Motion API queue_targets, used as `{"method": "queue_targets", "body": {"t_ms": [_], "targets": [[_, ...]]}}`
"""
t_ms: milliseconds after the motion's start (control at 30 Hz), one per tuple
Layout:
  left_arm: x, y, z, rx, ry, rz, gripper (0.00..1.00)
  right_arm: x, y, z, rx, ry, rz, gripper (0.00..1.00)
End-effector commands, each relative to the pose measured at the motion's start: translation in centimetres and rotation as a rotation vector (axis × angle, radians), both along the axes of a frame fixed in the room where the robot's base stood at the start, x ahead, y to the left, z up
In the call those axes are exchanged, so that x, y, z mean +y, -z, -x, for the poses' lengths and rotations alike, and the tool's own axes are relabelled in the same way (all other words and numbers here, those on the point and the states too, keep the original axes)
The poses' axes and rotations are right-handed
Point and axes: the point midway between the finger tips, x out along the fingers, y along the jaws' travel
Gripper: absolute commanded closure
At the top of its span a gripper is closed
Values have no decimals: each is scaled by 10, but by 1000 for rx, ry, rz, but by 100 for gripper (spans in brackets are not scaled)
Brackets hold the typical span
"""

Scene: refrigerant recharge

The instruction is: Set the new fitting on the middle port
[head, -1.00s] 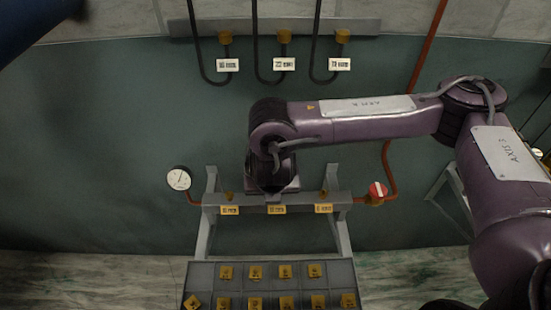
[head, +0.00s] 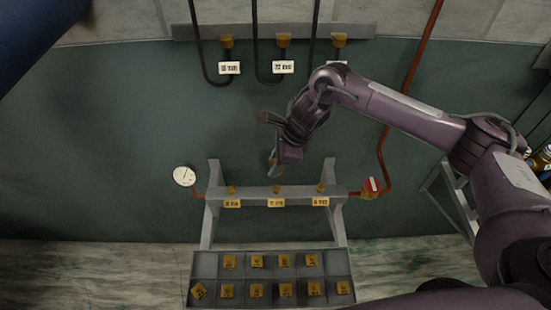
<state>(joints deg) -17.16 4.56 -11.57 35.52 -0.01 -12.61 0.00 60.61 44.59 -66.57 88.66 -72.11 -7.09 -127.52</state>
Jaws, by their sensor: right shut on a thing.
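The grey manifold rail (head: 298,193) stands on a frame in the middle of the head view. Three small brass-coloured ports stick up from it, each above a yellow label. The middle port (head: 276,189) is in plain view, with the left port (head: 231,189) and right port (head: 320,188) on either side. My right gripper (head: 273,166) is just above and behind the middle port, apart from it and tilted. It is shut on a small fitting, mostly hidden by the jaws. My left gripper is out of view.
A grey compartment tray (head: 207,267) with several yellow-tagged pieces sits in front of the rail. A round gauge (head: 184,176) is at the rail's left and a red-marked valve (head: 371,185) at its right. Three black hoses (head: 255,40) hang on the wall behind.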

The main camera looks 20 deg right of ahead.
Motion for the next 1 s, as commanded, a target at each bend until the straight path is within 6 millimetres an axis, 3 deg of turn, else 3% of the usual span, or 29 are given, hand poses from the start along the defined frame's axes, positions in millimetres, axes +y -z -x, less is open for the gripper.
{"method": "queue_targets", "body": {"t_ms": [367,933,1000], "targets": [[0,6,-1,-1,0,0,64,0,15,0,-1,-19,0,95],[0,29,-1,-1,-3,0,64,0,67,0,-1,-18,0,95],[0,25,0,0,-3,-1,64,0,63,-1,-2,-19,1,95]]}}
